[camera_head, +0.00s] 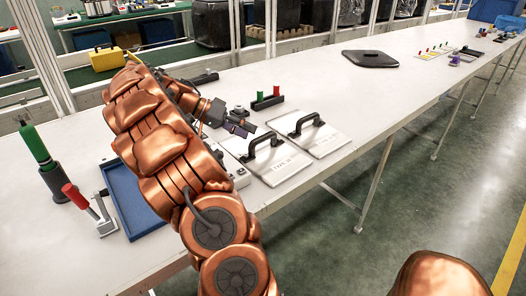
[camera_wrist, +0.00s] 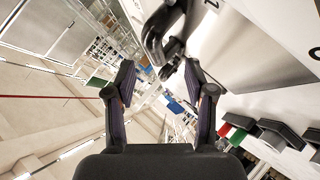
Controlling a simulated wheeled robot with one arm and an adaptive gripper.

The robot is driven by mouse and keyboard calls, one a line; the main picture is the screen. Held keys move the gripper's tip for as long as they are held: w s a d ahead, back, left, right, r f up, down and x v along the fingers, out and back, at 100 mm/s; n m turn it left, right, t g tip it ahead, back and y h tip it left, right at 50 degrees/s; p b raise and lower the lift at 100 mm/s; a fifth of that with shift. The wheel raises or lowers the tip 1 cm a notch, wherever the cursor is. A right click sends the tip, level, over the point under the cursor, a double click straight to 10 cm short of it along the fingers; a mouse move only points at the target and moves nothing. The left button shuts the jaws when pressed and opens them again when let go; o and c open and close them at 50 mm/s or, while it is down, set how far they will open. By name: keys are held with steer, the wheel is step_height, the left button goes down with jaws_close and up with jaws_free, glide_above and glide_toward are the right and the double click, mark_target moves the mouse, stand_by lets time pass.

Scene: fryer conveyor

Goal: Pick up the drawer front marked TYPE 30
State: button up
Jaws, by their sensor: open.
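Two white drawer fronts with black bar handles lie flat, side by side on the long table. The left one (camera_head: 287,168) bears a label starting TYPE; its digits are too small to read surely. The right one (camera_head: 328,145) has a faint label that I cannot read. My gripper (camera_head: 243,128) is above the table by the left front's black handle (camera_head: 265,143). In the wrist view my gripper (camera_wrist: 160,74) is open and empty. A black handle (camera_wrist: 157,38) and a white panel (camera_wrist: 235,45) are just beyond its fingertips, apart from the fingers.
A green and a red cylinder in a black holder (camera_head: 268,102) stand behind the fronts. A blue tray (camera_head: 133,200) lies left, partly hidden by my arm. A red-handled clamp (camera_head: 92,208) and a green-topped tool (camera_head: 38,150) stand farther left. A dark flat plate (camera_head: 370,59) lies beyond; table around it is clear.

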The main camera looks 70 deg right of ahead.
mark_target(258, 151)
steer(key=x, duration=0.4)
steer(key=shift+s+r, duration=0.25)
steer(key=shift+r, duration=0.05)
steer(key=shift+s+d+f, duration=0.1)
steer(key=shift+s+f, duration=0.15)
jaws_close()
stand_by(0.3)
